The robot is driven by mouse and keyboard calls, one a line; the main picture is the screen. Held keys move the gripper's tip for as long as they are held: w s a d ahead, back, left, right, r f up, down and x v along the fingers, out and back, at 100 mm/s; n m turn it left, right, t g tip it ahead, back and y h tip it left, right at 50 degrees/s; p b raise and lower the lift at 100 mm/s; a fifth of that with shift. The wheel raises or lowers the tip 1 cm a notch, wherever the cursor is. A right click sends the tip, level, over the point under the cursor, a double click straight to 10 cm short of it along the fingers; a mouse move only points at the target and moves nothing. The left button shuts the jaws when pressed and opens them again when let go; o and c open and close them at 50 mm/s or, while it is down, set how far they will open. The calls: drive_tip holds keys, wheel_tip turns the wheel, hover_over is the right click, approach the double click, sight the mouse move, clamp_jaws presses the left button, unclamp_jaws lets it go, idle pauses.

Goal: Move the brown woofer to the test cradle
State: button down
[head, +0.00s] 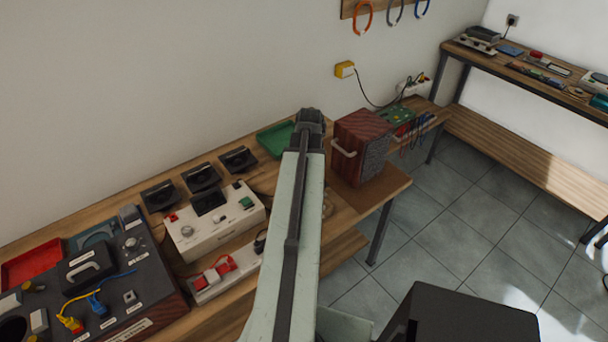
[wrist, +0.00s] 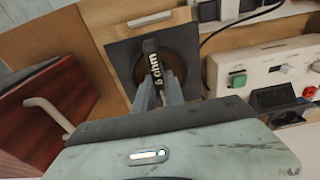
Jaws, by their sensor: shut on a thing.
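The brown woofer (wrist: 181,62) shows in the wrist view as a round brown disc against a dark square plate (wrist: 120,55). A black grip bar marked "6 ohm" crosses its middle. My gripper (wrist: 158,92) is shut on this bar from below in the picture. Whether the woofer is touching the plate or held above it I cannot tell. In the head view my arm hides most of that spot and the gripper. Several black angled holders (head: 201,178) stand in a row on the bench by the wall; I cannot tell whether one is the test cradle.
A white test box (head: 215,222) and a power strip (head: 222,277) stand left of my arm. A wooden speaker cabinet (head: 362,148) with a pale handle stands to the right. A green tray (head: 275,139) lies behind. A dark console (head: 105,275) fills the bench's near left.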

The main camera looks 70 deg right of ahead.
drive_tip(key=shift+f+b, duration=4.25)
drive_tip(key=shift+f, duration=0.15)
drive_tip(key=c, duration=1.3)
unclamp_jaws()
drive_tip(key=r+p, duration=0.8)
drive_tip(key=shift+s+a, duration=0.3)
drive_tip(key=shift+s, duration=0.1)
drive_tip(key=shift+f, duration=0.1)
